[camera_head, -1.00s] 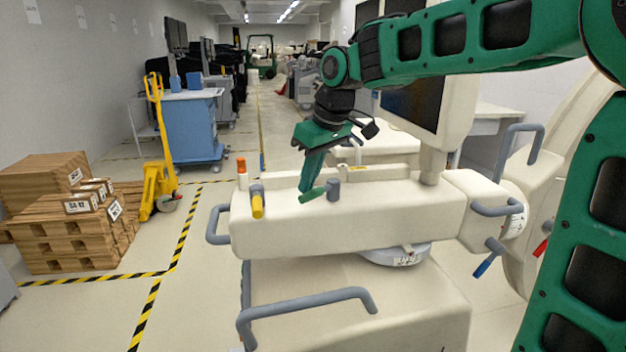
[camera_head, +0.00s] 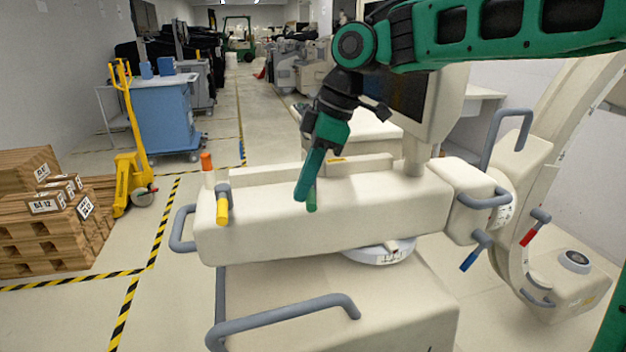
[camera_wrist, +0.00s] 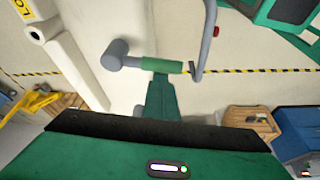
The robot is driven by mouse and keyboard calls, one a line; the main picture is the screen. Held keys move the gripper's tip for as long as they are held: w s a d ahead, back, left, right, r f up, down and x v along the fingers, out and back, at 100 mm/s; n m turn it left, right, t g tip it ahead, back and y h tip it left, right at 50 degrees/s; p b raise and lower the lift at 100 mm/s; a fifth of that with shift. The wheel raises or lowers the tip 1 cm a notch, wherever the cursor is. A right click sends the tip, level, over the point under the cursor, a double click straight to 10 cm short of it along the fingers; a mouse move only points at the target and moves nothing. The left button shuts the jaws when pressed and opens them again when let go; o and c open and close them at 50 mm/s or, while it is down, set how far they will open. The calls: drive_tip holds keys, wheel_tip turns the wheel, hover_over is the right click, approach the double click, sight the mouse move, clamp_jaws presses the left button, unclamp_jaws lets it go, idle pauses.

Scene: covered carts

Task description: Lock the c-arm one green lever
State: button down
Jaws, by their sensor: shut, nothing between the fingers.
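The c-arm cart's long white top block (camera_head: 340,215) carries a green lever (camera_head: 312,195), which hangs down over its front side. My gripper (camera_head: 301,192) is shut and empty, pointing down, with its tip just left of the lever. In the wrist view the green lever (camera_wrist: 160,65) extends right from its grey pivot (camera_wrist: 114,55). The shut fingers (camera_wrist: 162,98) end right at the lever's side and seem to touch it. In the head view my gripper and wrist hide the lever's pivot.
A yellow lever (camera_head: 222,208) and an orange-topped post (camera_head: 207,165) sit at the block's left end. Blue (camera_head: 470,258) and red (camera_head: 530,235) levers are at the right. A monitor (camera_head: 420,105) stands behind. A grey handle (camera_head: 285,315) sticks out in front.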

sight(312, 194)
drive_tip(key=shift+d, duration=0.9)
drive_tip(key=shift+r, duration=0.15)
wheel_tip(312, 194, up, 4)
drive_tip(key=shift+w, duration=0.1)
drive_tip(key=s+a+r, duration=0.6)
drive_tip(key=s+a, duration=0.2)
drive_tip(key=shift+s+r, duration=0.3)
drive_tip(key=shift+s, duration=0.1)
drive_tip(key=shift+a, duration=0.15)
